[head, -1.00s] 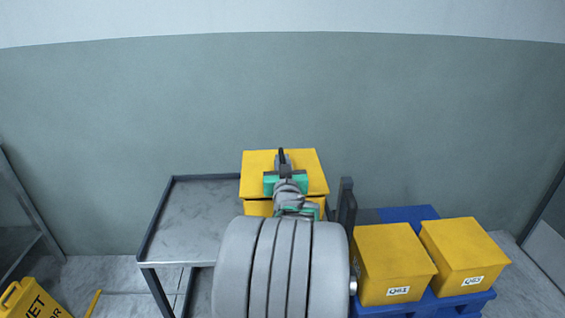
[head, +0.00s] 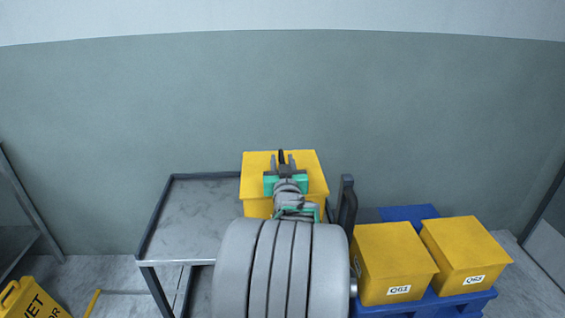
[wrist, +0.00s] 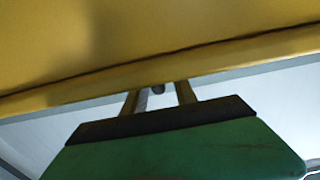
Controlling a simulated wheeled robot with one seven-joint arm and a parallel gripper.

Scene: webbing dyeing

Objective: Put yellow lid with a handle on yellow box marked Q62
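The yellow lid (head: 258,165) lies over a yellow box (head: 258,208) at the right end of the metal cart, with no clear gap between them. A dark handle (head: 281,157) stands up from the lid. My gripper (head: 283,164) is at the handle, its two fingers spread apart on either side of it. In the wrist view my gripper (wrist: 158,92) shows open fingers with the handle's dark end between them, near the yellow lid (wrist: 150,40). The arm hides much of the box front, and no Q62 label shows.
The metal cart (head: 200,215) is bare on its left part. Two lidded yellow boxes, one on the left (head: 388,250) and one on the right (head: 462,248), stand on a blue pallet (head: 462,304). A yellow wet-floor sign (head: 28,300) stands at the lower left.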

